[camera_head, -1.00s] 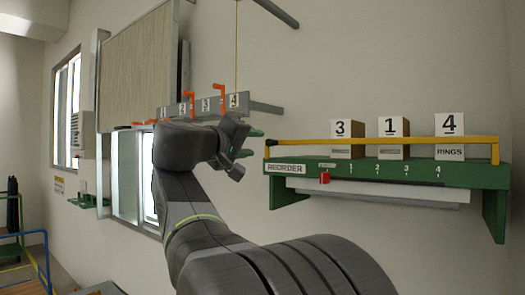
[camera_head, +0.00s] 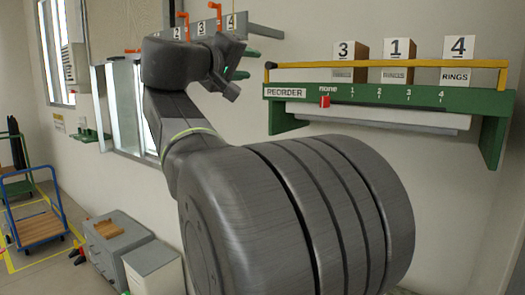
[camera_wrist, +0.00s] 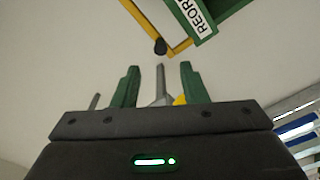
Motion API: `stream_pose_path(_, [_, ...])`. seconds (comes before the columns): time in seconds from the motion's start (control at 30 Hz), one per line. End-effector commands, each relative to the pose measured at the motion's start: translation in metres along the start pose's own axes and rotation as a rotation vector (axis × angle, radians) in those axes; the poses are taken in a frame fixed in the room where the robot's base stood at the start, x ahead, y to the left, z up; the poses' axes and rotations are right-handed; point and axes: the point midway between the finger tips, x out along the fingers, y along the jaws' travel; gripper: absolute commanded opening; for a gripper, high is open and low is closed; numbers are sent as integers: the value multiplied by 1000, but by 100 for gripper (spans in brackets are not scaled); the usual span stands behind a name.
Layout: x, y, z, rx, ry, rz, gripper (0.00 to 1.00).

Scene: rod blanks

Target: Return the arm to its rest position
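My dark grey arm is folded up in front of the wall in the head view. My gripper (camera_head: 244,64) is at its far end, partly hidden behind my wrist, with green fingertips showing to the right. In the wrist view my gripper (camera_wrist: 161,86) has its two green fingers standing apart. I see nothing held between them; a grey strip and a bit of yellow show behind the gap.
A green reorder shelf (camera_head: 390,103) with a yellow rail and numbered boxes is on the wall at right. A numbered rack (camera_head: 250,30) is behind my gripper. A blue trolley (camera_head: 38,215) and grey cabinets (camera_head: 118,240) stand at lower left.

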Motion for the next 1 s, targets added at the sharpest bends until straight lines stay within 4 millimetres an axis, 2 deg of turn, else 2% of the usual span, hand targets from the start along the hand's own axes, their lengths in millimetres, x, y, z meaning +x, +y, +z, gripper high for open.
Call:
stream_pose_path(0.6, [102, 2, -1, -3, -2, 1, 39])
stream_pose_path(0.8, [117, 1, 0, -2, -1, 1, 39])
stream_pose_path(1.0, [117, 0, 0, -2, 4, 6, 39])
